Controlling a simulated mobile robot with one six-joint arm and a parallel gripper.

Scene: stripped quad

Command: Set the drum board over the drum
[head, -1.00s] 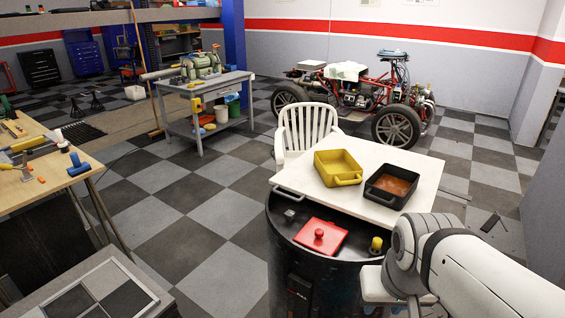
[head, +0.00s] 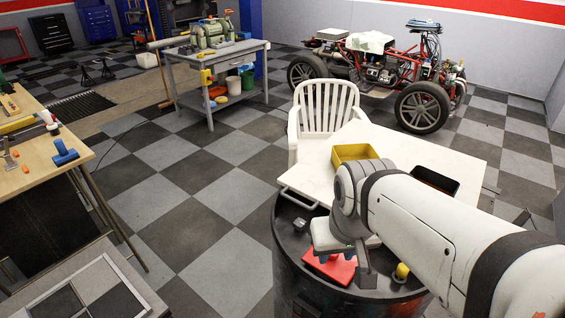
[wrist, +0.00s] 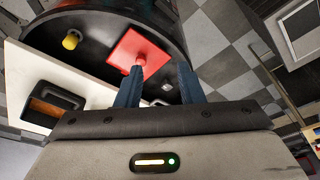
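The drum (head: 290,245) is a black barrel with a dark round top. In the wrist view the board (wrist: 28,80) is at the left, beside the bare drum top (wrist: 100,55). My gripper (head: 336,257) points down over the front of the drum top, above a red square plate with a knob. In the wrist view my gripper's blue fingers (wrist: 160,68) are apart, with the red knob near the left fingertip and nothing clearly held.
A yellow tray (head: 353,152) and a black tray (head: 438,180) stand on the board. The red plate (head: 330,270) and a yellow knob (head: 402,271) are on the drum top. A white chair (head: 325,106) stands behind the board. Checkered floor left of the drum is clear.

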